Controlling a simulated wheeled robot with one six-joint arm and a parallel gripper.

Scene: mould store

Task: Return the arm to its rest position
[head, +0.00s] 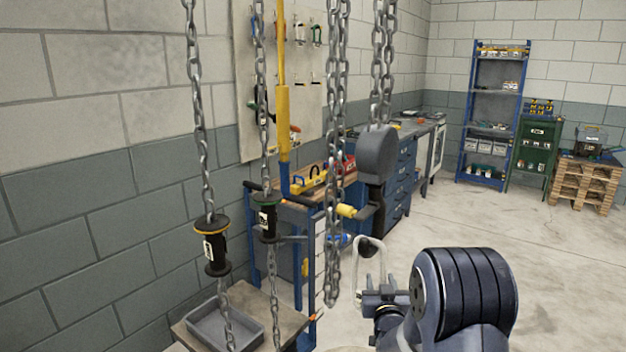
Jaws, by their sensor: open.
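My arm shows at the bottom right of the head view, with a thick dark ribbed link in front. My gripper (380,296) is just left of that link, small and partly hidden by it. Its jaws are open, and I see nothing held between them. A pale looped handle or bar (370,250) shows just above it; I cannot tell whether they touch.
Several steel chains (335,150) hang close in front, left of my arm. Two carry black handles (212,248). A dark hanging block (377,155) is above my gripper. A grey tray (225,325) sits lower left. Open floor (560,260) lies to the right.

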